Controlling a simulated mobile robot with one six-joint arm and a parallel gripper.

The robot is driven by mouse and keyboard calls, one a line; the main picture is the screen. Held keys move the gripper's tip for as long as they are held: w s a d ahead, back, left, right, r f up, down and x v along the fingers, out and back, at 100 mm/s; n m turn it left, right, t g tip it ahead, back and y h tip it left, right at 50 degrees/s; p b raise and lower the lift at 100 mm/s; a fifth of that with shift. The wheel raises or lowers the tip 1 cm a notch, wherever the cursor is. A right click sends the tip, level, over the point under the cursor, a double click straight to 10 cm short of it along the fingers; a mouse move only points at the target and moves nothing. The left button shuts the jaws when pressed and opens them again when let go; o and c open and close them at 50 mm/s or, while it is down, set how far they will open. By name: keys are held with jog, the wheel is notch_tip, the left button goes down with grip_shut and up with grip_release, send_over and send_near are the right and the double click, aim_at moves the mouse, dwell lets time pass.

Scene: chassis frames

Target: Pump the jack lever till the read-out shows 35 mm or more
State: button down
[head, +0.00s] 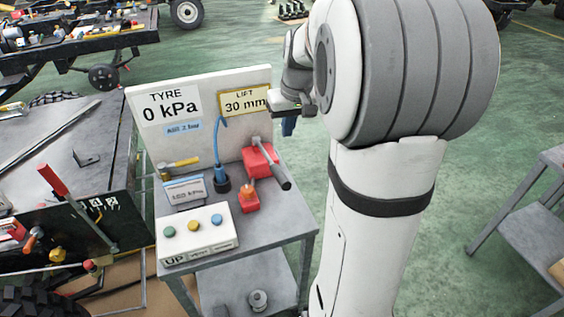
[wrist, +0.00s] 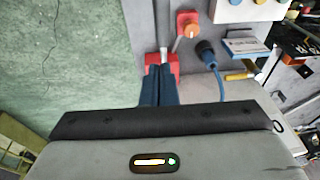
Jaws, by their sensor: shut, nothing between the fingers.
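The jack is a red block (head: 258,161) on the cart top, with a grey lever (head: 272,165) slanting down to the right into a dark handle end. In the wrist view the red block (wrist: 178,62) and part of the grey lever (wrist: 163,58) show just beyond my fingertips. The read-out (head: 245,102) on the upright board reads LIFT 30 mm. My gripper (head: 289,126) is shut and empty, its blue fingers above the lever handle in the head view. The blue fingers (wrist: 158,70) are together in the wrist view. I cannot tell whether they touch the lever.
The TYRE sign (head: 171,105) reads 0 kPa. Floor right of my arm is partly clear.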

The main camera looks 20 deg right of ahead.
jog(key=p, duration=0.2)
send_over(281, 172)
notch_tip(281, 172, down, 11)
jog(key=shift+s+d+r, duration=0.1)
jog(key=shift+s, duration=0.05)
jog(key=shift+s+f, duration=0.15)
jog(key=shift+f, duration=0.5)
jog(key=shift+f, duration=0.1)
